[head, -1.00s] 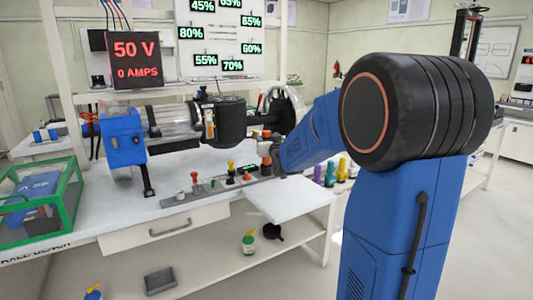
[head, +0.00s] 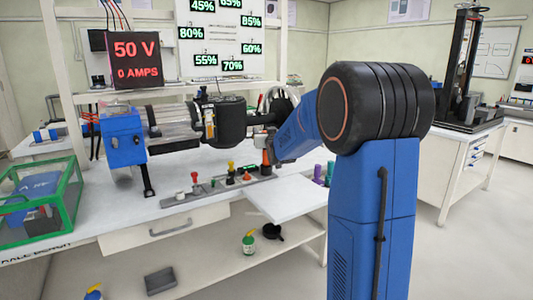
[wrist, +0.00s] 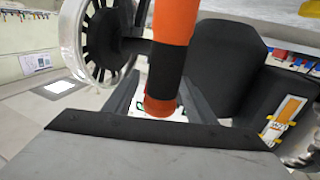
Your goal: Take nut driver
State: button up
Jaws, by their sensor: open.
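In the wrist view, an orange handle with a black band (wrist: 170,65) stands between the two grey fingers of my gripper (wrist: 157,92). It looks like the nut driver's handle, but its tip is hidden. The fingers are open on either side of it, and I cannot tell whether either touches it. In the head view, an orange-topped tool (head: 266,158) stands at the right end of the bench rack, beside my blue arm. My gripper is mostly hidden there by the arm and the machine.
A black motor-like machine (head: 224,121) and a spoked wheel (wrist: 98,40) are close to my gripper. Small coloured tools (head: 231,168) stand along the rack. A white pull-out board (head: 283,198) juts from the bench. A green-framed box (head: 40,197) is at the far left.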

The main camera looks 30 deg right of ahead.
grip_shut()
notch_tip(320, 180, up, 16)
dwell(1.3)
dwell(0.4)
